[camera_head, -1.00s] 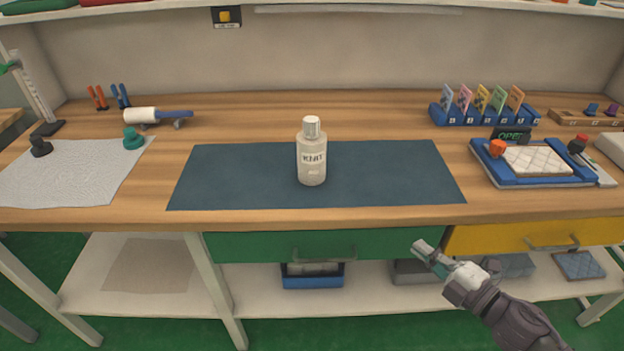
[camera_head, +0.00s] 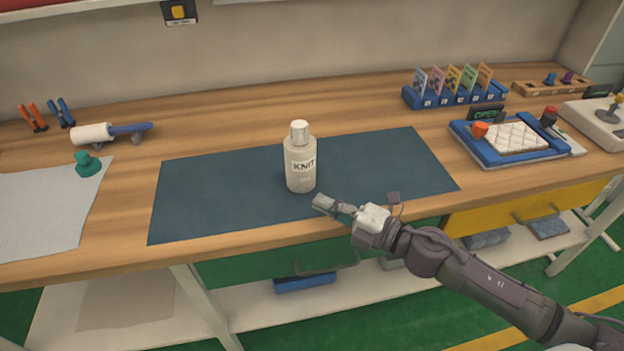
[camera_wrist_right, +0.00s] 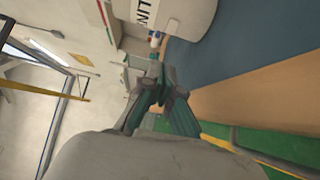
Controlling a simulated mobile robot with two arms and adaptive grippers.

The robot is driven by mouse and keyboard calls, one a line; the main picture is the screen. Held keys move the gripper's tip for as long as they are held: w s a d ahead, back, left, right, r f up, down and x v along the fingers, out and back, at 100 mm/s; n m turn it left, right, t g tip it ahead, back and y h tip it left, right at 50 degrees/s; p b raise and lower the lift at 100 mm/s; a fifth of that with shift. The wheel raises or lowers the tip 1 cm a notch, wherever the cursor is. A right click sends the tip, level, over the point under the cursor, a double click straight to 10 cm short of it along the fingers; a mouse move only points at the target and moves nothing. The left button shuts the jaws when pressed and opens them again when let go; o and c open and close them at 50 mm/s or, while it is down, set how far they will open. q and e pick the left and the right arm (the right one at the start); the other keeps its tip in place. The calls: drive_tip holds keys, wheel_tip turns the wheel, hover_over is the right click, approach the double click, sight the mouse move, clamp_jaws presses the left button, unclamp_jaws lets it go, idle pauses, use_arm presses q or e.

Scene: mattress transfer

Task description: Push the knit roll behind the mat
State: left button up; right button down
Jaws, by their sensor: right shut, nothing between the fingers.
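My right gripper (camera_head: 322,204) is shut and empty at the mat's front edge, just in front and to the right of the knit roll. A small gap seems to remain between them, though contact is hard to tell. In the right wrist view the lower part of the knit roll (camera_wrist_right: 185,15) fills the top, beyond my shut fingers (camera_wrist_right: 155,72). My left gripper is not in view.
Behind the mat is a bare strip of wooden bench (camera_head: 250,115). A blue card rack (camera_head: 450,98) stands at the back right, and a blue tray with a quilted pad (camera_head: 515,138) is right of the mat. A white roller (camera_head: 92,133) lies at the left.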

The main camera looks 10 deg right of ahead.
sight(297, 178)
drive_tip(key=w, duration=0.1)
drive_tip(key=w+a, duration=0.1)
drive_tip(key=w, duration=0.2)
drive_tip(key=shift+a, duration=0.25)
drive_tip(key=shift+w, duration=0.7)
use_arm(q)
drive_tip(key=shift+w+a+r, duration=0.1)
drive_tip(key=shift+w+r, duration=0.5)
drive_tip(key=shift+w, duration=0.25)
use_arm(e)
drive_tip(key=shift+w+d, duration=0.1)
drive_tip(key=shift+w, duration=0.05)
